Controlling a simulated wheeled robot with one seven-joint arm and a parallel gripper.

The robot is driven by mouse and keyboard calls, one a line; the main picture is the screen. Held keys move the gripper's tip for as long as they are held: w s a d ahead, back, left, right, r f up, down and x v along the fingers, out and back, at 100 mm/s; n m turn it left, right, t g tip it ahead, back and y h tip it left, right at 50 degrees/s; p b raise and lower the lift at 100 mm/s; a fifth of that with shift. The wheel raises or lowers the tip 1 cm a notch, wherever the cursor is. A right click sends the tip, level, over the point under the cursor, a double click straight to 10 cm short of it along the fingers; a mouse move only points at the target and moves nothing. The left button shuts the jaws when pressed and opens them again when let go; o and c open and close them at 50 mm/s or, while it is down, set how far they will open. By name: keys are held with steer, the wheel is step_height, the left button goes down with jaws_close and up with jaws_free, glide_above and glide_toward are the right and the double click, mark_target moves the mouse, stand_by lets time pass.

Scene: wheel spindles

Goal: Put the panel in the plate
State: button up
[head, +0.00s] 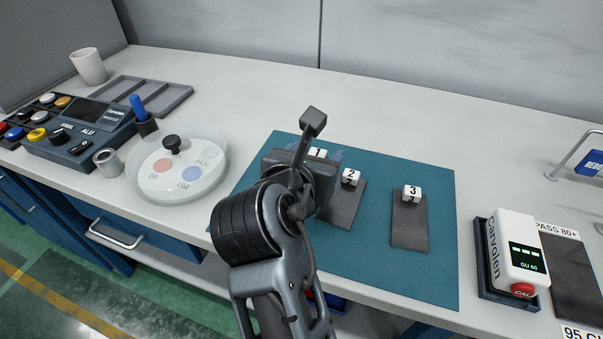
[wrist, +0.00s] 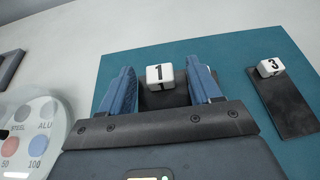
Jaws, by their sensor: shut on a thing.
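Three dark flat panels lie on a teal mat (head: 300,250), each with a white numbered block at its far end. My gripper (wrist: 163,88) is over panel 1 (wrist: 165,99), its two blue fingers on either side and shut on it. Block 1 (wrist: 160,76) shows between the fingers. In the head view, my gripper (head: 320,157) and arm hide most of panel 1. Panel 2 (head: 345,207) and panel 3 (head: 410,228) lie to the right. A round clear dish (head: 213,180) with a white, colour-spotted disc and black knob stands left of the mat; I cannot tell which thing is the plate.
A gauge (head: 520,250) in a dark cradle and a dark rectangular area (head: 578,275) marked "PASS 80+" are at the right. A control box (head: 75,135), a metal cup (head: 106,161), a grey tray (head: 150,95) and a white mug (head: 88,67) are at the left.

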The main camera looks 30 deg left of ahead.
steer(key=a+f, duration=0.1)
steer(key=a, duration=0.1)
steer(key=a+f, duration=0.1)
steer(key=shift+w+a+f, duration=0.15)
steer(key=shift+a, duration=0.2)
steer(key=shift+f, duration=1.95)
steer(key=o, duration=1.2)
steer(key=shift+f, duration=0.1)
